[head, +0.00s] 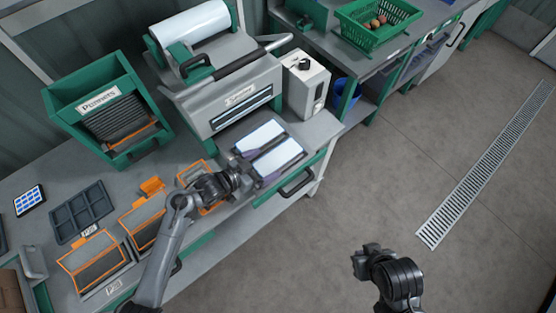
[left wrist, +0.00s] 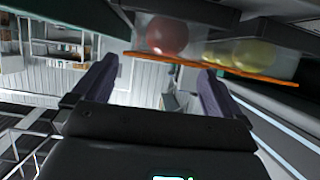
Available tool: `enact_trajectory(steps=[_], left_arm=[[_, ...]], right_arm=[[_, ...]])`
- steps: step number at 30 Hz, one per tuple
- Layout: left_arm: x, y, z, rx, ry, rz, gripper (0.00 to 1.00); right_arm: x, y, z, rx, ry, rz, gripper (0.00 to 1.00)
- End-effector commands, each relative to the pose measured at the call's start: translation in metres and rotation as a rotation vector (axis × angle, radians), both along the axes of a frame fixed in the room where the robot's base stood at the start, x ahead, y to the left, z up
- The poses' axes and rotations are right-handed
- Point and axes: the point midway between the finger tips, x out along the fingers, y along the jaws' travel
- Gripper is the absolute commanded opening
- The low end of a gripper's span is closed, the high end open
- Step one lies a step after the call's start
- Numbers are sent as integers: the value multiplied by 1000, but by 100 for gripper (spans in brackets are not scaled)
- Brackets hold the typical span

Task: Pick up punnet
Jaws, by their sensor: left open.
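My left gripper (head: 256,168) is open, at the front of the sealing machine, with dark purple fingers. Two pale-topped rectangular packs, which look like punnets, lie side by side there: a farther one (head: 258,136) and a nearer one (head: 278,157). The fingertips are close to the nearer one; I cannot tell whether they touch it. In the left wrist view the fingers (left wrist: 157,85) stand apart, with an orange edge (left wrist: 180,62) crossing beyond them and red and yellow tomatoes above it. My right gripper (head: 368,262) hangs over the floor; its jaws are unclear.
The sealer (head: 225,97) stands behind, with a white control box (head: 305,87) at its right. A green box (head: 62,108) labelled Punnets holds a dark stack. Orange-framed trays (head: 92,262) and a dark compartment tray (head: 80,211) lie left. Floor right of the bench is clear.

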Motion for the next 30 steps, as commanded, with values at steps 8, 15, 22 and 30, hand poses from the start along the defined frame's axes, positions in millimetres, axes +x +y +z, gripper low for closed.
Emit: enact_trajectory(steps=[8,15,22,30], left_arm=[[21,-24,-16,-2,0,-1,100],[27,-32,-20,1,0,0,100],[27,-32,-20,1,-1,0,91],[27,-32,-20,1,-1,0,49]], right_arm=[[0,1,-4,5,1,-4,0],[0,1,-5,4,1,-2,0],[0,-1,-5,-4,0,3,0],[0,-2,-5,-7,1,5,0]])
